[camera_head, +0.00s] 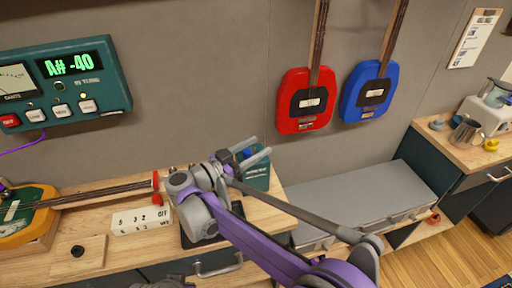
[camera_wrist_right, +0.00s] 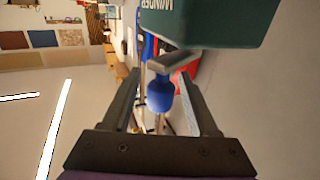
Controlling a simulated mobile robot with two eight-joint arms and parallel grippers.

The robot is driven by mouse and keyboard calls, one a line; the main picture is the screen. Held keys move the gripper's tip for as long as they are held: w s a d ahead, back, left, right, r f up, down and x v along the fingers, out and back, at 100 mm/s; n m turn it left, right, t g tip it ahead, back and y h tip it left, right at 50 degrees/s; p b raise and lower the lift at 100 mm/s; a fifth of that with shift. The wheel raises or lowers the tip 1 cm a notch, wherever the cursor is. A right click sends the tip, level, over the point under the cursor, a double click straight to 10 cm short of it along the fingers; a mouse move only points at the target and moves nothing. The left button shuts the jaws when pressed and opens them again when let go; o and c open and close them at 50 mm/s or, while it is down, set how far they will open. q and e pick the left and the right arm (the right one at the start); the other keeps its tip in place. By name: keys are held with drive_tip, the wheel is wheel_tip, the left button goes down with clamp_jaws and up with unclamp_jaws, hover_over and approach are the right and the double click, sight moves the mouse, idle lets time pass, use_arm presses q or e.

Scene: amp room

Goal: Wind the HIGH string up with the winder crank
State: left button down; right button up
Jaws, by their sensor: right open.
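The winder (camera_head: 257,177) is a dark green box on the bench at centre; its lettered body (camera_wrist_right: 210,20) fills the top of the right wrist view. Its grey crank arm (camera_wrist_right: 175,62) carries a blue knob (camera_wrist_right: 160,97). My right gripper (camera_head: 252,153) is at the winder, its two fingers apart. In the wrist view the knob shows between the open fingers, with gaps on both sides. A yellow-bodied string instrument (camera_head: 12,234) lies at the left, its neck pointing toward the winder. The tuner (camera_head: 65,82) reads A# -40. My left gripper is not seen.
A white number card (camera_head: 140,218) and a small wooden block with a black knob (camera_head: 78,252) lie on the bench. Red (camera_head: 304,118) and blue (camera_head: 369,108) instruments hang on the wall. A grey case (camera_head: 365,195) lies right of the bench.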

drive_tip(key=v, duration=1)
drive_tip(key=shift+s+a, duration=0.15)
drive_tip(key=shift+a, duration=0.1)
wheel_tip(320, 180, up, 14)
drive_tip(key=n+t+y+p, duration=0.3)
drive_tip(key=n+t+y, duration=0.3)
drive_tip(key=t+y, duration=0.3)
hover_over(253, 154)
drive_tip(key=s+d+f+n+g+y+p, duration=0.1)
drive_tip(key=s+d+f+g, duration=0.4)
drive_tip(key=s, duration=0.5)
drive_tip(key=s+d+f+n+g+y+p, duration=0.1)
drive_tip(key=s+d+f+g+y+p, duration=0.1)
drive_tip(key=s+d+f+g, duration=0.3)
drive_tip(key=s+d+f+n+g+y+p, duration=0.1)
drive_tip(key=s+d+f+g, duration=0.4)
drive_tip(key=s+d+f, duration=0.5)
drive_tip(key=s+f+p, duration=0.1)
drive_tip(key=s+f, duration=0.1)
drive_tip(key=s, duration=0.2)
drive_tip(key=shift+s+d+f+n+g+p, duration=0.3)
drive_tip(key=shift+s+d+p, duration=0.05)
drive_tip(key=shift+s, duration=0.05)
